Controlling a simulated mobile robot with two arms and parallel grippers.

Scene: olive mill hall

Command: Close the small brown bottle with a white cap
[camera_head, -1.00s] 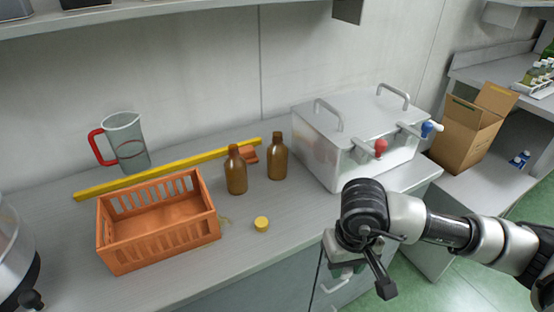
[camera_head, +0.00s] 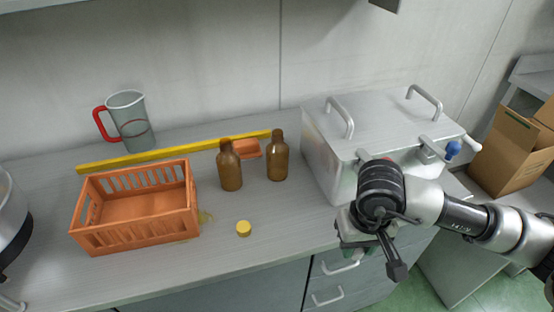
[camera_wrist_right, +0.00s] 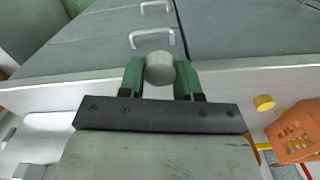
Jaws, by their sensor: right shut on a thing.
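My left gripper is not in view.
An orange crate (camera_head: 135,244) stands left, with a measuring jug (camera_head: 131,125) behind it. A yellow bar (camera_head: 150,158) and a small orange block (camera_head: 246,149) lie behind the bottles. A lidded metal tank (camera_head: 385,120) stands right. The counter is clear between the yellow cap and tank.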

